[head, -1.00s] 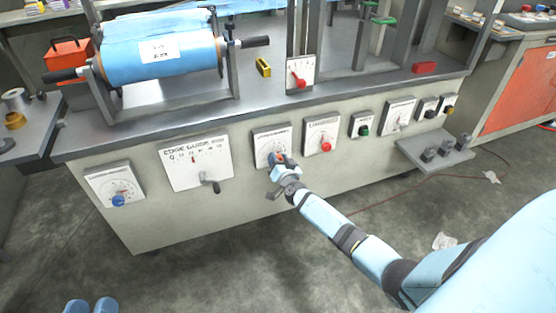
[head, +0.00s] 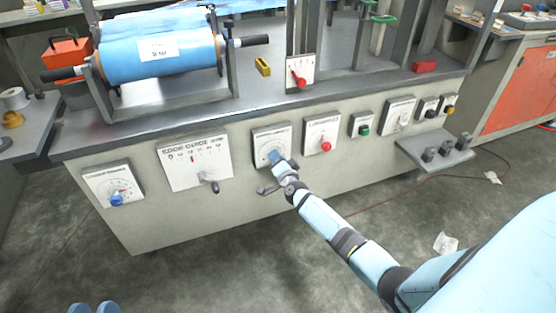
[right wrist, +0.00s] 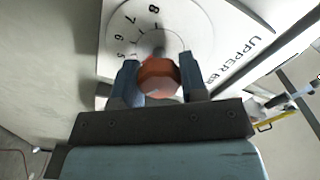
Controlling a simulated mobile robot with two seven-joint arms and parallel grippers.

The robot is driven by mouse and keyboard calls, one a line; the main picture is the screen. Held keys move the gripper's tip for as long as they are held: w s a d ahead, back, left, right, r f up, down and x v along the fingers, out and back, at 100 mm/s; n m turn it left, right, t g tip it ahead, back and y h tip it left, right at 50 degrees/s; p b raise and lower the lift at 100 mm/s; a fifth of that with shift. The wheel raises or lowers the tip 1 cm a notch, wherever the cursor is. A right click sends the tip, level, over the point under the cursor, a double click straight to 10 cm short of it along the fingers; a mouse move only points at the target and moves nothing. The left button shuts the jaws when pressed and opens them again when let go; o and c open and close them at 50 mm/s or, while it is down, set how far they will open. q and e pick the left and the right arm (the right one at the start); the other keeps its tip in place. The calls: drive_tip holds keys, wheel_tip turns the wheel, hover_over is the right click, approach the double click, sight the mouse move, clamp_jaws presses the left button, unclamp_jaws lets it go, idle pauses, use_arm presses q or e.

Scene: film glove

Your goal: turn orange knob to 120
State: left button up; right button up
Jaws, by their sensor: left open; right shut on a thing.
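The orange knob (right wrist: 158,78) sits on a round white dial with black numbers on a panel (right wrist: 215,30) lettered "UPPER". My right gripper (right wrist: 156,80) has one finger on each side of the knob and is shut on it. In the head view my right gripper (head: 274,158) is at the middle dial panel (head: 261,134) on the machine's front and hides the knob. The dial's pointer reading cannot be made out.
To the left are the edge guide panel (head: 190,160) with a crank and a dial with a blue knob (head: 117,200). To the right are a red knob (head: 325,146) and several smaller panels. A grey shelf (head: 455,152) juts out at the right. The floor in front is mostly clear.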

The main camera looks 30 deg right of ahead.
use_arm(q)
drive_tip(key=shift+r, duration=0.15)
use_arm(e)
drive_tip(key=o, duration=0.9)
drive_tip(key=shift+s, duration=0.15)
use_arm(q)
wheel_tip(320, 180, up, 7)
drive_tip(key=t+p, duration=0.3)
drive_tip(key=p, duration=0.1)
drive_tip(key=shift+s+a+f+n+p, duration=0.2)
drive_tip(key=shift+a+n+p, duration=0.1)
drive_tip(key=shift+p, duration=0.05)
use_arm(e)
drive_tip(key=v, duration=1.3)
drive_tip(key=shift+s, duration=0.3)
drive_tip(key=shift+a+f, duration=0.1)
